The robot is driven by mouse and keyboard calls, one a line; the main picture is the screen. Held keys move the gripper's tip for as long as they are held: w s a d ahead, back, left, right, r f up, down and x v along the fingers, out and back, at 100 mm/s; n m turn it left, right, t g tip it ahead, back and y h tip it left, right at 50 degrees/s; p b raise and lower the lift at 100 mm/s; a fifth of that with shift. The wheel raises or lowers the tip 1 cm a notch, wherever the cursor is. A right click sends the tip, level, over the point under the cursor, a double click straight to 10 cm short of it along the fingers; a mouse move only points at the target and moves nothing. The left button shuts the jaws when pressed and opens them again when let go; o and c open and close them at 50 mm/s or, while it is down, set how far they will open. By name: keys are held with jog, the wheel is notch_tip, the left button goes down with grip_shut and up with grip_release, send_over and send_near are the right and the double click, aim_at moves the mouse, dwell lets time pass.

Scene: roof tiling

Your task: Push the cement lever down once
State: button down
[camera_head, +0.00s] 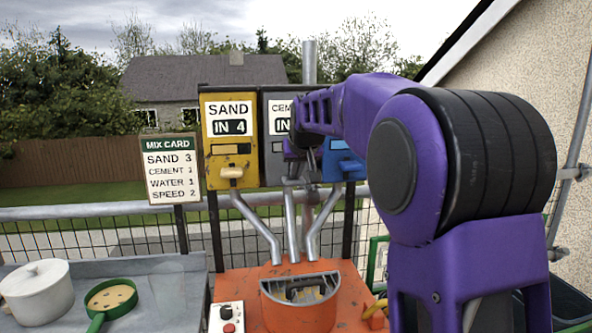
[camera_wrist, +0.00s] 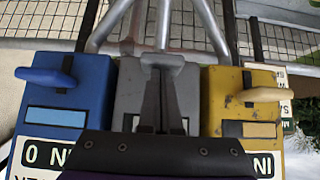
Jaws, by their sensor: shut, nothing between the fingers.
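The grey cement box (camera_head: 273,160) stands between the yellow sand box (camera_head: 231,158) and the blue water box (camera_head: 343,160). My arm covers its right side, and its count is hidden. In the wrist view, which is upside down, the grey cement box (camera_wrist: 128,95) is in the middle. Its pale grey lever (camera_wrist: 163,61) sticks out right at my fingertips. My gripper (camera_wrist: 160,74) is shut with nothing in it. I cannot tell whether the fingertips touch the lever.
The mix card (camera_head: 171,168) stands left of the boxes. Metal chutes (camera_head: 256,229) lead down to the orange mixer (camera_head: 300,312). A control box (camera_head: 226,319), a white pot (camera_head: 37,291) and a green pan (camera_head: 110,299) are at lower left. The sand display reads IN 4.

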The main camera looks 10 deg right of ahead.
jog(key=shift+f, duration=0.25)
jog(key=w+r+p+v, duration=0.2)
jog(key=p+v, duration=0.1)
jog(key=v, duration=1)
jog(key=shift+r, duration=0.15)
